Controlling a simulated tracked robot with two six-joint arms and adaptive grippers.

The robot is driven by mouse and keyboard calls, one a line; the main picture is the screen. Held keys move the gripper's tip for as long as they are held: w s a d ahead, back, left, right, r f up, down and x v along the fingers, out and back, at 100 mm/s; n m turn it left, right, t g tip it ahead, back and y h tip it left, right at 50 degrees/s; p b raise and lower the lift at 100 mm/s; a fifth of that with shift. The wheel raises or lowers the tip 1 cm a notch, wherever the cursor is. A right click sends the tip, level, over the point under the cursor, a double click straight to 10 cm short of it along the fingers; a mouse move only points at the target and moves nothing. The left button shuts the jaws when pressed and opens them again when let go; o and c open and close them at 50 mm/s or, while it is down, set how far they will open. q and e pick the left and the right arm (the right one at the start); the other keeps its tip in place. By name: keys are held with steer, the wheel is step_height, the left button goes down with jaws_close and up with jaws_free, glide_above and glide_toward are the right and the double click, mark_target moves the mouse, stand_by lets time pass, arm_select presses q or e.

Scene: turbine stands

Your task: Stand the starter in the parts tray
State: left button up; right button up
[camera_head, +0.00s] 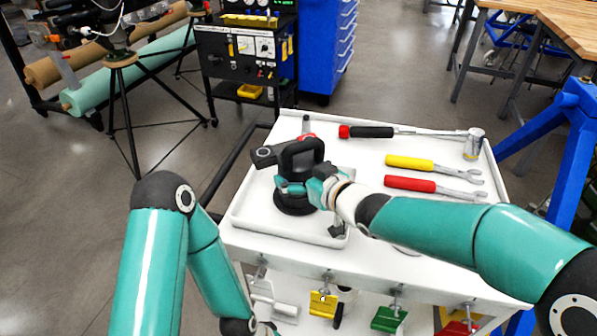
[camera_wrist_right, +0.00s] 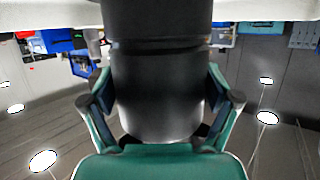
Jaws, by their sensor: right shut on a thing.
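The starter (camera_head: 303,155), a black part with a smaller cylinder at its upper left and a round dark base, is upright over the white parts tray (camera_head: 253,226). My right gripper (camera_head: 292,187) reaches in from the right and is shut on it. In the right wrist view, the dark cylindrical starter body (camera_wrist_right: 158,85) stands between both fingers (camera_wrist_right: 160,112). Whether its base touches the tray floor or is slightly above, I cannot tell. My left arm is folded at the lower left, its gripper out of the picture.
A small red-and-grey item (camera_head: 306,128) is behind the starter. A blue stand (camera_head: 560,140) is at right.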

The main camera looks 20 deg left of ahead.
steer(key=shift+w, duration=0.1)
steer(key=o, duration=1.5)
steer(key=shift+r, duration=0.1)
steer(key=shift+o, duration=0.4)
steer(key=shift+f, duration=0.55)
steer(key=shift+r+v, duration=0.2)
steer(key=shift+v, duration=3.45)
steer(key=shift+a+r, duration=0.1)
